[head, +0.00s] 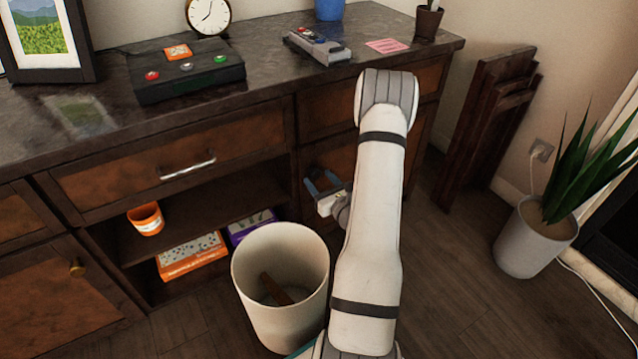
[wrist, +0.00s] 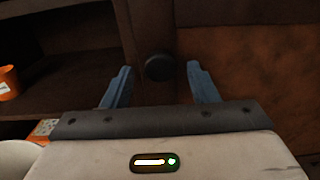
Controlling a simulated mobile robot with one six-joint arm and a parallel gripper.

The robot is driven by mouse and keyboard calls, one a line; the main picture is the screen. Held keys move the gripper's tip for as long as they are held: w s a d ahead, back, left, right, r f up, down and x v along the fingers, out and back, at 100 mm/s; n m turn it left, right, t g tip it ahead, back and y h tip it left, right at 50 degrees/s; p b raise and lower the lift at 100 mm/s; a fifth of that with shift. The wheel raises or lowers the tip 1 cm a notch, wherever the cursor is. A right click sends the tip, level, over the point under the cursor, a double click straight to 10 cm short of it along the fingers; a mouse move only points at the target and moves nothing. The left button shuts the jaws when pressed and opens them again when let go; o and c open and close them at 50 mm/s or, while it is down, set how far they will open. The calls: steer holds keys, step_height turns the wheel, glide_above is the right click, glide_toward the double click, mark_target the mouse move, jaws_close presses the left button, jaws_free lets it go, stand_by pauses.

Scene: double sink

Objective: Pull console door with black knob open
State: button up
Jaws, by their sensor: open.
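The black knob (wrist: 159,67) sits on the dark frame at the left edge of the console door (wrist: 250,75), in the wrist view. The door, with its brown panel, also shows in the head view (head: 340,160), partly hidden by my arm, and looks shut. My gripper (wrist: 158,82) is open, its blue fingers apart on either side of the knob in the picture. I cannot tell whether the fingertips reach past it, and no contact shows. In the head view my gripper (head: 323,186) is in front of the door's left side. The knob is hard to make out there.
A cream bin (head: 245,268) stands on the floor close to my gripper and the door. Left of the door is an open shelf with an orange cup (head: 146,219) and game boxes (head: 192,257). A potted plant (head: 528,238) stands at right, with bare floor before it.

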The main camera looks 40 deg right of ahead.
steer(key=shift+w, duration=0.4)
steer(key=shift+c, duration=0.4)
jaws_close()
